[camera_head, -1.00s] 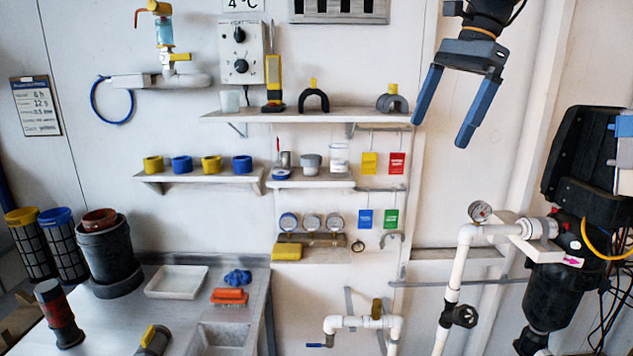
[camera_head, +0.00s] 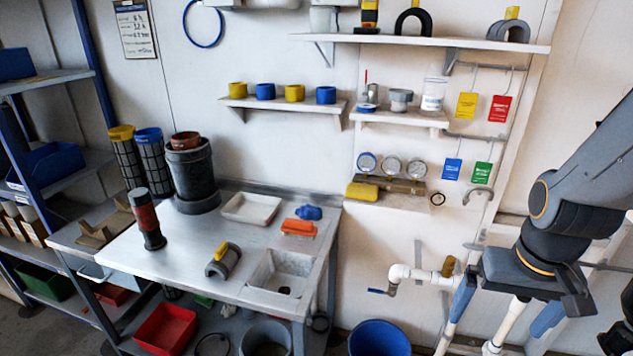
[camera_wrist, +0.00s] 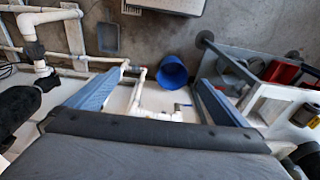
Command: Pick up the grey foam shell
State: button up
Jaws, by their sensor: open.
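A grey arched shell with a yellow tab (camera_head: 508,30) stands at the right end of the top wall shelf. A dark grey half-round piece with a yellow strip (camera_head: 223,261) lies on the metal bench; I cannot tell for certain which of the two is the foam shell. My gripper (camera_head: 505,308) points down at the lower right, in front of the white pipes, well away from both. Its blue fingers are spread and empty in the wrist view (camera_wrist: 158,80). Neither grey piece is identifiable in the wrist view.
A black arch (camera_head: 413,21) stands left of the grey arched shell. White pipes (camera_head: 415,273) run along the wall beside my gripper. A blue bucket (camera_head: 380,338) is on the floor. The bench (camera_head: 185,238) holds a black pot (camera_head: 193,172) and a white tray (camera_head: 251,208).

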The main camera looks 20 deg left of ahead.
aim_at(227, 256)
jog(key=u, duration=1.7)
jog(key=k, duration=0.45)
jog(key=u, duration=0.8)
jog(key=i, duration=1.35)
jog(key=z, duration=0.95)
jog(key=i, duration=0.3)
jog(key=z, duration=0.4)
